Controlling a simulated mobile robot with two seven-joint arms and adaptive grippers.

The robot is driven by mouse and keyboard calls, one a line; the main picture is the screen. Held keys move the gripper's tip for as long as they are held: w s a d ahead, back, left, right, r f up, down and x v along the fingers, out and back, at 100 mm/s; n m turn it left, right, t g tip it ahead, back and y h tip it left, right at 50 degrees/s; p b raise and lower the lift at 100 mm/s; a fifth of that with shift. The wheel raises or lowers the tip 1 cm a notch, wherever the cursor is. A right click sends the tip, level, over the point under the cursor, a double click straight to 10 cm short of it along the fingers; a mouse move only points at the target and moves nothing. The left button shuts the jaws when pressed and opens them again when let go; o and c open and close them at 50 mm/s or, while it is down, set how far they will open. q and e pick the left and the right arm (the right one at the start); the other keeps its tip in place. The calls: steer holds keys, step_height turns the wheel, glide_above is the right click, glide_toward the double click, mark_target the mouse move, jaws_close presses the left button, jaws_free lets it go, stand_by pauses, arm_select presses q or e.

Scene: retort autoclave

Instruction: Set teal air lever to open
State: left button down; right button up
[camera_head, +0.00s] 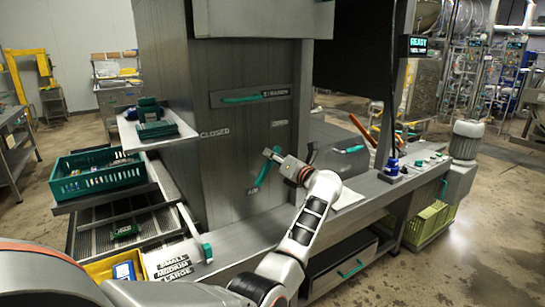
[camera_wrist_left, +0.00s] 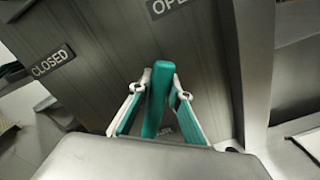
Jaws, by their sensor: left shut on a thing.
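The teal air lever (camera_head: 263,174) is on the grey cabinet front, above a small label at its lower end. In the head view it leans up and to the right. A CLOSED label (camera_head: 214,132) is to its left, and an OPEN label (camera_head: 279,123) is above it to the right. My left gripper (camera_head: 273,155) is at the lever's upper end. In the left wrist view, the lever (camera_wrist_left: 157,98) stands between the two fingers of my left gripper (camera_wrist_left: 160,92), which is shut on it. The CLOSED label (camera_wrist_left: 53,62) and part of the OPEN label (camera_wrist_left: 165,6) also show there. My right gripper is out of view.
Another teal handle (camera_head: 242,99) is higher on the cabinet. A teal crate (camera_head: 60,187) and a tray (camera_head: 185,130) are at left. A counter (camera_head: 375,190) with a blue item and several controls extends right. A READY display (camera_head: 418,45) hangs above it.

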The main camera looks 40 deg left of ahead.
arm_select(q)
steer(key=shift+f, duration=0.1)
steer(key=c, duration=1.8)
jaws_free()
steer(key=shift+c, duration=0.2)
step_height(320, 180, up, 10)
steer(key=shift+r, duration=0.1)
